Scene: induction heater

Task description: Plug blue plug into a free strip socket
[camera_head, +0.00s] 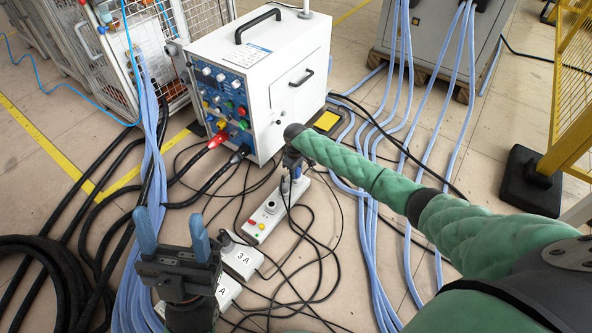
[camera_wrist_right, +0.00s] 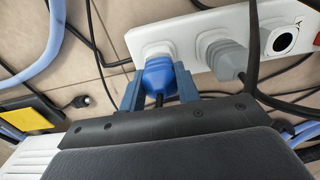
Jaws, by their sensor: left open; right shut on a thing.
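The white power strip (camera_head: 268,214) lies on the floor in front of the white heater box. In the right wrist view the strip (camera_wrist_right: 133,40) runs across the top. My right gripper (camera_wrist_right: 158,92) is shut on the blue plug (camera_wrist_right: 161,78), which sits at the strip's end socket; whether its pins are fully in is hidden. A grey plug (camera_wrist_right: 228,58) fills the socket beside it, and an empty round socket (camera_wrist_right: 282,40) lies further right. In the head view my right gripper (camera_head: 294,165) is at the strip's far end. My left gripper (camera_head: 172,238) is open and empty, fingers pointing up.
The white heater box (camera_head: 300,85) with its knob panel stands just behind the strip. White blocks marked 3A (camera_head: 240,262) lie near my left gripper. Black cables surround the strip, and blue hoses (camera_head: 385,240) run to its right. A yellow-railed frame (camera_head: 575,110) stands at the right.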

